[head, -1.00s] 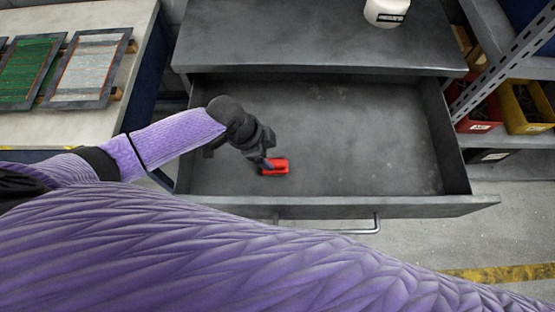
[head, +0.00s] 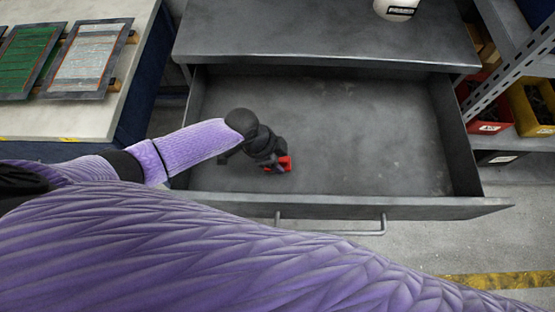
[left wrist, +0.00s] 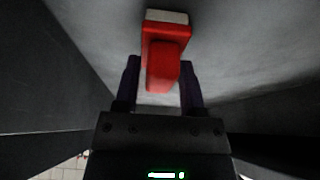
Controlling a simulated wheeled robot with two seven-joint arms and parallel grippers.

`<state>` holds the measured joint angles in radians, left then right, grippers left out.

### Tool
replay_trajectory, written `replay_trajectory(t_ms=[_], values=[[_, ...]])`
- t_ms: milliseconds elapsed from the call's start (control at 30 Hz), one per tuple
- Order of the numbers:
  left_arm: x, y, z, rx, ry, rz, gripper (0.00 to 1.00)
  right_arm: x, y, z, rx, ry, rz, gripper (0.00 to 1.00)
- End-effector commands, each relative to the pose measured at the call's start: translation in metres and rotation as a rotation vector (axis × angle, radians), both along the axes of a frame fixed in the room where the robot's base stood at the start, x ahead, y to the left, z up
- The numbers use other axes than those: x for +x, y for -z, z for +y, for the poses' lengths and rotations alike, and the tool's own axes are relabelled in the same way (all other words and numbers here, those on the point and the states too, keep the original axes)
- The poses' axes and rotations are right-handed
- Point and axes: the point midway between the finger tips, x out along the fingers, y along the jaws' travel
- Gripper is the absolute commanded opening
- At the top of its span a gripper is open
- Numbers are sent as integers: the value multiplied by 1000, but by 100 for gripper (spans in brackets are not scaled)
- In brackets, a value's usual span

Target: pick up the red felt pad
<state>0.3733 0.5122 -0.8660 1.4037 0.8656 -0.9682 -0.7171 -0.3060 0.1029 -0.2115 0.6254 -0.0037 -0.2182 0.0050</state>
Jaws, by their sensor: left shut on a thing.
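The red felt pad (head: 286,163) is in the open grey drawer (head: 350,135), towards its front left. My left gripper (head: 277,166) is at the pad and partly hides it in the head view. In the left wrist view, the red pad (left wrist: 164,60) with a pale far end lies between the two dark fingers of my left gripper (left wrist: 160,75), which is shut on it. I cannot tell whether the pad touches the drawer floor. My right gripper is not in view.
The drawer's front panel with its handle (head: 383,226) and its side walls surround the gripper. The drawer floor to the right is clear. A white container (head: 397,9) stands on the cabinet top. Framed panels (head: 86,62) lie on the left bench; shelf bins (head: 530,105) stand at right.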

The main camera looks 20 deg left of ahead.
Motion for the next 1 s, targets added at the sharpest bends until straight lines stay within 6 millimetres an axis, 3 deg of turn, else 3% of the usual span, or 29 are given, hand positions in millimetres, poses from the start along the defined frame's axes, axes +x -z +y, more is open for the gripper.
replay_trajectory(t_ms=[200,500,600,900,933,1000], values=[[0,-6,0,0,1,-1,0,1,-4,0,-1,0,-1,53],[1,-84,0,0,1,-5,0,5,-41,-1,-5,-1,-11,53],[1,-97,0,0,0,-3,0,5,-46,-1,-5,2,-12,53],[0,-100,0,0,0,0,0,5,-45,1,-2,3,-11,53],[0,-100,0,0,0,0,45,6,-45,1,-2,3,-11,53],[0,-100,0,0,0,0,30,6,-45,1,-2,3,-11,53]])
